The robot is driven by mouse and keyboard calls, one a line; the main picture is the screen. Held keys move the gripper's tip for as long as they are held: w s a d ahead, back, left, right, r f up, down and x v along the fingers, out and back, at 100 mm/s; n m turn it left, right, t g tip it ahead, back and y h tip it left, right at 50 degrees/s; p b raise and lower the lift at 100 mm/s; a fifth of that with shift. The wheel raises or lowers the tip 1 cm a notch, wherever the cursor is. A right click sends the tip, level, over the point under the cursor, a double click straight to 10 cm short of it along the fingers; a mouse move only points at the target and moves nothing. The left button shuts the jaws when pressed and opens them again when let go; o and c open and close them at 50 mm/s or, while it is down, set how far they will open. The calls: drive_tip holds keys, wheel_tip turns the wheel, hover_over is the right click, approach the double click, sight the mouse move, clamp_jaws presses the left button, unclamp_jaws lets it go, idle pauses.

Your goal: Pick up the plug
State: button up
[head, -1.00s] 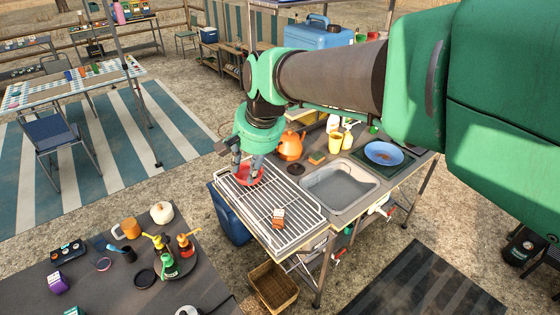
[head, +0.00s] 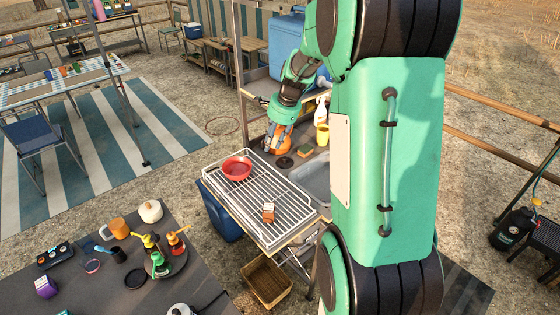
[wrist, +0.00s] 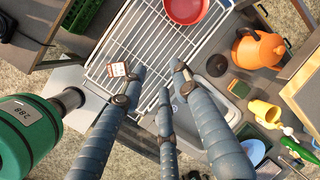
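The plug looks to be the dark round disc (head: 285,162) on the counter beside the sink, left of the sponge. It also shows in the wrist view (wrist: 217,65), next to the sink's edge. My gripper (head: 279,140) is behind the disc in the head view, in front of the orange kettle and partly covering it. In the wrist view its fingers (wrist: 158,84) are spread with nothing between them. It is apart from the disc, which lies right of the fingers there.
A red bowl (head: 237,168) and a small brown-and-white block (head: 268,212) are on the wire rack (head: 215,182). My arm hides much of the sink (head: 312,180).

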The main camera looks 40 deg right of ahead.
drive_tip(key=d+f+m, duration=0.6)
drive_tip(key=d+f, duration=0.8)
drive_tip(key=d, duration=0.2)
drive_tip(key=w+d+m+t+b, duration=0.2)
drive_tip(key=w+d+m, duration=0.4)
drive_tip(key=w+d, duration=0.1)
drive_tip(key=shift+w+f+y, duration=0.4)
drive_tip(key=b, duration=0.2)
approach(285, 157)
drive_tip(key=shift+w+a+f, duration=0.1)
drive_tip(key=shift+w+f, duration=0.05)
drive_tip(key=shift+f, duration=0.45)
drive_tip(key=shift+w+f, duration=0.1)
drive_tip(key=shift+f, duration=0.5)
drive_tip(key=shift+w+a+f, duration=0.1)
drive_tip(key=shift+w+f, duration=0.2)
drive_tip(key=shift+f, duration=0.05)
drive_tip(key=shift+f, duration=0.15)
drive_tip(key=shift+a+b+x, duration=0.2)
drive_tip(key=shift+b+x, duration=0.5)
drive_tip(key=shift+x, duration=1.8)
drive_tip(key=shift+w, duration=0.15)
